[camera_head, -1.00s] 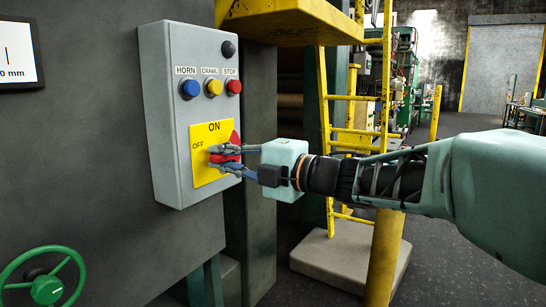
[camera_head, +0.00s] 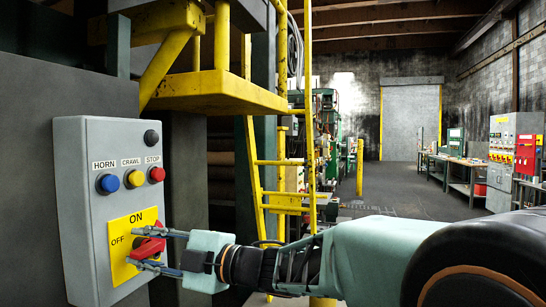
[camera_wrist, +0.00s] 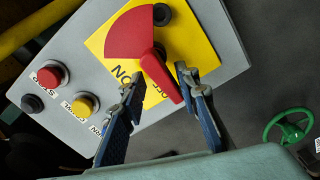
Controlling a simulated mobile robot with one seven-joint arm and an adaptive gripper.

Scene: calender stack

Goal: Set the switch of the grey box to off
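The grey box (camera_head: 85,215) is at the left in the head view, with a yellow plate (camera_head: 122,272) marked ON at the top and OFF at the left. The red switch (camera_head: 148,249) sits on this plate, partly hidden by my gripper. In the wrist view its handle (camera_wrist: 160,76) runs out from the red wedge and its end lies beside the OFF lettering. My gripper (camera_head: 150,251) is at the switch, its fingers on either side of the handle. In the wrist view my gripper (camera_wrist: 160,80) is open, with a gap at the left finger; the right finger is very close, contact unclear.
Blue HORN (camera_head: 108,184), yellow CRAWL (camera_head: 133,178) and red STOP (camera_head: 156,174) buttons sit above the plate. A yellow ladder (camera_head: 283,190) and platform (camera_head: 215,92) stand behind the box. In the wrist view a green handwheel (camera_wrist: 288,135) lies right. Open floor extends behind.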

